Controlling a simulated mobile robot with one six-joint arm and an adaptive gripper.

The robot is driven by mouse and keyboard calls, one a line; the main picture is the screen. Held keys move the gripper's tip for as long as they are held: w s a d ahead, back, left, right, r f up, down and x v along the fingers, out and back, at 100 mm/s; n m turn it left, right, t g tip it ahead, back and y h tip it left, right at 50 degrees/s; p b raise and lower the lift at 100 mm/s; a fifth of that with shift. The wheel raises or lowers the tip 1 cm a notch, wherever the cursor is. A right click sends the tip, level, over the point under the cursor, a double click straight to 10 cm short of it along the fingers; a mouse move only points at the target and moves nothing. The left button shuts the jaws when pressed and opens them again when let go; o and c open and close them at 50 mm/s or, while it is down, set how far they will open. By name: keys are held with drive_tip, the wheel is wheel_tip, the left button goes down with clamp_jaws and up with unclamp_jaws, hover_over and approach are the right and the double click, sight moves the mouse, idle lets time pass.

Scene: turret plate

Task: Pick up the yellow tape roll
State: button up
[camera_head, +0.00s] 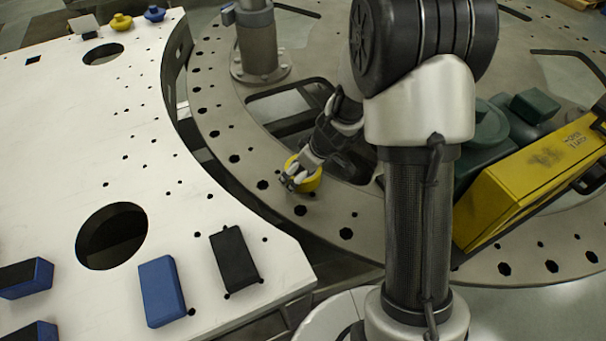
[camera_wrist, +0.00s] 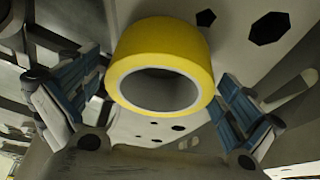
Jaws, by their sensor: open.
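The yellow tape roll (camera_head: 309,179) sits on the grey ring plate, partly hidden behind my gripper in the head view. In the wrist view the tape roll (camera_wrist: 165,55) shows its yellow outer band and hollow core, between and slightly beyond the two fingers. My gripper (camera_head: 290,182) is at the roll in the head view. In the wrist view my gripper (camera_wrist: 160,106) is open, with one blue-padded finger on each side of the roll.
The grey ring plate (camera_head: 226,130) has several holes. A white plate (camera_head: 60,130) at left bears blue and black blocks (camera_head: 161,291). A grey post (camera_head: 257,45) stands behind, and a yellow box (camera_head: 530,185) lies at right.

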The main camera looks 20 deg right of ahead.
drive_tip(key=shift+c, duration=0.2)
drive_tip(key=c, duration=1.2)
